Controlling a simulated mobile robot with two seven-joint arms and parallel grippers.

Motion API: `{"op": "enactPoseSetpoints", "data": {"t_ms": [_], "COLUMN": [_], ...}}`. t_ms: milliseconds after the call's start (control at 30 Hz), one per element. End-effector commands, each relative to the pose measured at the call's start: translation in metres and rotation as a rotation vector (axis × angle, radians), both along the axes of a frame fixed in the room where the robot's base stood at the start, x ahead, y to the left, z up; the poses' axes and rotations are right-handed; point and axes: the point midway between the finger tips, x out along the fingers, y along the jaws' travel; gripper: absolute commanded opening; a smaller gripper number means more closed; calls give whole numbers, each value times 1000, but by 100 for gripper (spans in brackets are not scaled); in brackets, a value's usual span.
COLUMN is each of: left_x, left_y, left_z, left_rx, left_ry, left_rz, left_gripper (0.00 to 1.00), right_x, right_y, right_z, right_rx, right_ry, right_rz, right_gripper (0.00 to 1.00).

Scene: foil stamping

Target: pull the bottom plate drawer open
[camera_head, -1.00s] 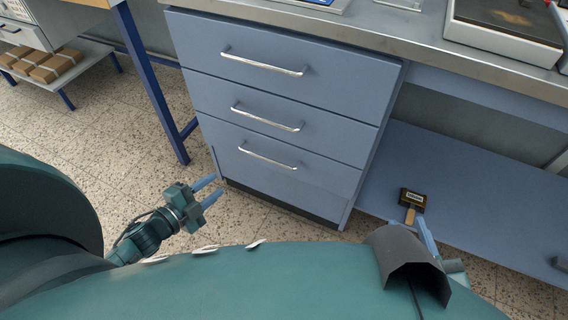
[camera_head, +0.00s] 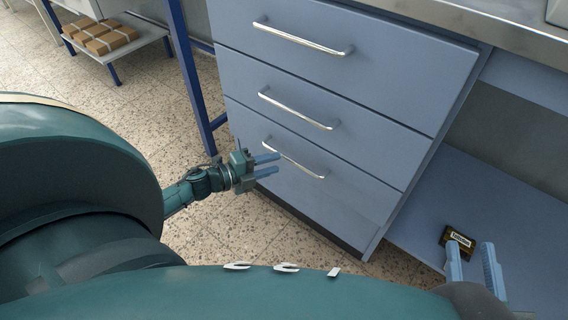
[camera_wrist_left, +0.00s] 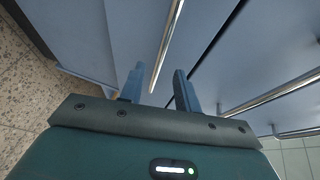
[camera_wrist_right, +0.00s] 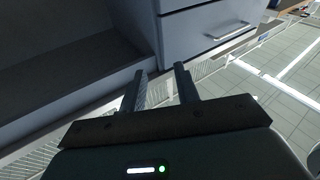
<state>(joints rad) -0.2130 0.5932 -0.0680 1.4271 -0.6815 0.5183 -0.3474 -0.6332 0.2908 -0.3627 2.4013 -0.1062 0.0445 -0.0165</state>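The bottom plate drawer (camera_head: 315,190) is the lowest of three blue drawer fronts and sits shut, flush with the cabinet. Its silver bar handle (camera_head: 296,160) runs across its upper part. My left gripper (camera_head: 267,164) is open and empty, with its blue fingers pointing at the left part of this handle. In the left wrist view, the handle (camera_wrist_left: 165,48) lies between and ahead of the two open fingers (camera_wrist_left: 158,85); contact cannot be told. My right gripper (camera_head: 472,262) is open and empty near the lower shelf, right of the cabinet. Its fingers also show in the right wrist view (camera_wrist_right: 160,88).
Two more shut drawers with handles (camera_head: 300,108) are above. A small dark labelled block (camera_head: 457,241) lies on the blue lower shelf (camera_head: 470,190). A blue table leg (camera_head: 190,85) stands left of the cabinet. Brown boxes (camera_head: 105,38) sit on a rack. Speckled floor in front is free.

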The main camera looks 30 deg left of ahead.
Motion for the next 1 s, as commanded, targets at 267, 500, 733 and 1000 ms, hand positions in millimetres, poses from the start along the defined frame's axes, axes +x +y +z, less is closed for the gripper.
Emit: {"op": "enactPoseSetpoints", "data": {"t_ms": [267, 500, 733, 1000], "left_x": [33, 38, 37, 37], "left_y": [-17, -20, -19, -19], "left_z": [-8, -8, -8, -8], "left_rx": [-1, 0, -1, -1], "left_ry": [0, 1, 2, 2], "left_rz": [1, 1, 1, 1], "left_gripper": [32, 32, 25, 3], "right_x": [1, 1, 0, 0], "right_y": [2, 2, 2, 2], "right_z": [-2, -1, 1, 1], "right_rx": [30, 36, 37, 36], "right_ry": [1, 2, -2, -3], "right_rz": [12, 13, 15, 15], "right_gripper": [31, 31, 31, 31]}}
